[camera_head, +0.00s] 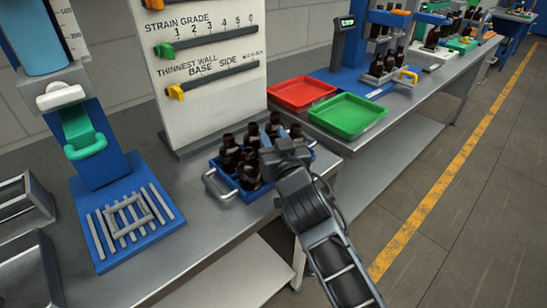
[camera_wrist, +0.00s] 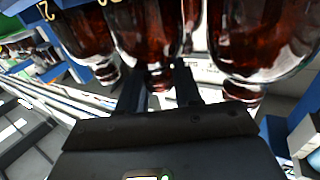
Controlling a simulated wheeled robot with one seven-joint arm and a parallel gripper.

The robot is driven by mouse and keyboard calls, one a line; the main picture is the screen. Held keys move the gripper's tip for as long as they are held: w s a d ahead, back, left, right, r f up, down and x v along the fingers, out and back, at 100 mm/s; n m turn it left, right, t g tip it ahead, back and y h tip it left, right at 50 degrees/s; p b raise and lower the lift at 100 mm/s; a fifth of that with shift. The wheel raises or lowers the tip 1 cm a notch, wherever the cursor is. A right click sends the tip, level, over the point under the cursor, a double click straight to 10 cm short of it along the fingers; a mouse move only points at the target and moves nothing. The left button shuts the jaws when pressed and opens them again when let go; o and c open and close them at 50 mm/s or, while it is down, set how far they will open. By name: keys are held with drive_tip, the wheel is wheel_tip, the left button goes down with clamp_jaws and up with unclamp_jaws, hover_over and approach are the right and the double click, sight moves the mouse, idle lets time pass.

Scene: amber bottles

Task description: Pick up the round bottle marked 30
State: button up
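Several dark amber bottles (camera_head: 249,168) stand in a blue tray (camera_head: 222,181) on the bench. My gripper (camera_head: 274,135) reaches over the tray's right side and covers part of the group. In the wrist view my gripper's two dark fingers (camera_wrist: 161,88) point at a middle amber bottle (camera_wrist: 145,25), with its neck between them. I cannot tell whether they touch it. A left bottle (camera_wrist: 85,32) and a right bottle (camera_wrist: 258,40) flank it closely. Pale marks show at the upper left, partly cut off; no 30 is readable on any bottle.
A white gauge board (camera_head: 205,60) stands behind the tray. Red (camera_head: 301,107) and green (camera_head: 366,127) trays lie to the right. A blue stand with a slatted base (camera_head: 165,232) is at left. More bottles (camera_head: 376,70) stand farther along the bench.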

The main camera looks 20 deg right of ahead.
clamp_jaws()
drive_tip(key=shift+r, duration=0.1)
